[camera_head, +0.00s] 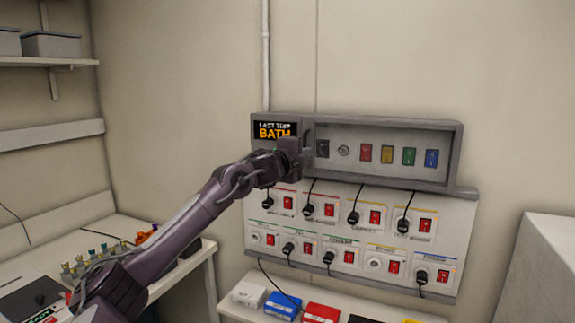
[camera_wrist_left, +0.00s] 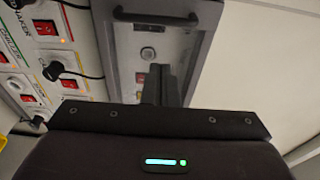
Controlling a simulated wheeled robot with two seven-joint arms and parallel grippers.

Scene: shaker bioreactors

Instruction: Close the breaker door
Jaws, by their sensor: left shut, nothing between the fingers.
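The grey breaker box (camera_head: 385,121) is mounted on the wall, with its row of coloured switches uncovered. Its door appears to be the grey panel with the "BATH" sign (camera_head: 274,130) at the left end, with a dark upright handle (camera_head: 308,137) at its right edge. The handle also shows at the top of the left wrist view (camera_wrist_left: 155,17). My left gripper (camera_head: 299,147) is in front of the box's left part, close to the handle. Its fingers (camera_wrist_left: 160,85) are together and empty; contact with the handle is not visible. My right gripper is out of view.
A white panel (camera_head: 350,218) with plugs, cables and red switches hangs directly below the box. A shelf (camera_head: 330,301) with several coloured boxes is lower down. A bench (camera_head: 185,268) stands left, and a white block (camera_head: 537,270) right. The wall above is clear.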

